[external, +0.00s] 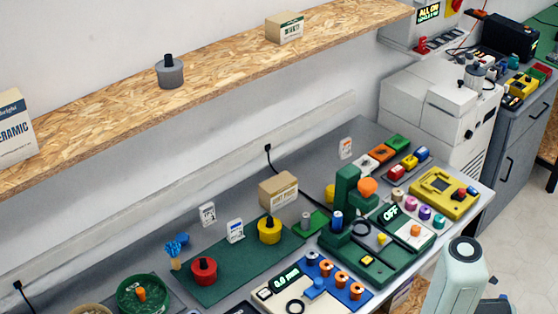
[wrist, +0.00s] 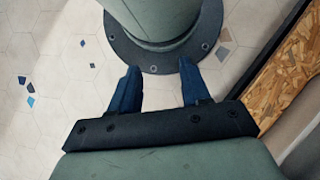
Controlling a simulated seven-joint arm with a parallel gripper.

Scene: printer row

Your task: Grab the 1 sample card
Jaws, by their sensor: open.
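Several small white sample cards stand upright at the back of the workbench in the external view. One card (external: 208,214) stands at the left, behind the green mat. A second card (external: 235,231) stands just right of it, and a third card (external: 346,148) stands farther back to the right. Their print is too small to tell which is card 1. My gripper (wrist: 159,68) shows in the wrist view with its two dark blue fingers apart and nothing between them. It points down over the floor and my own round base, away from the cards. The external view does not show its fingers.
The workbench holds a green mat (external: 228,271) with red and yellow spools, a green stand (external: 346,188), a cardboard box (external: 278,190) and a yellow device (external: 444,194). A chipboard shelf (external: 110,125) runs above the bench's back. Tiled floor (external: 525,225) is clear at right.

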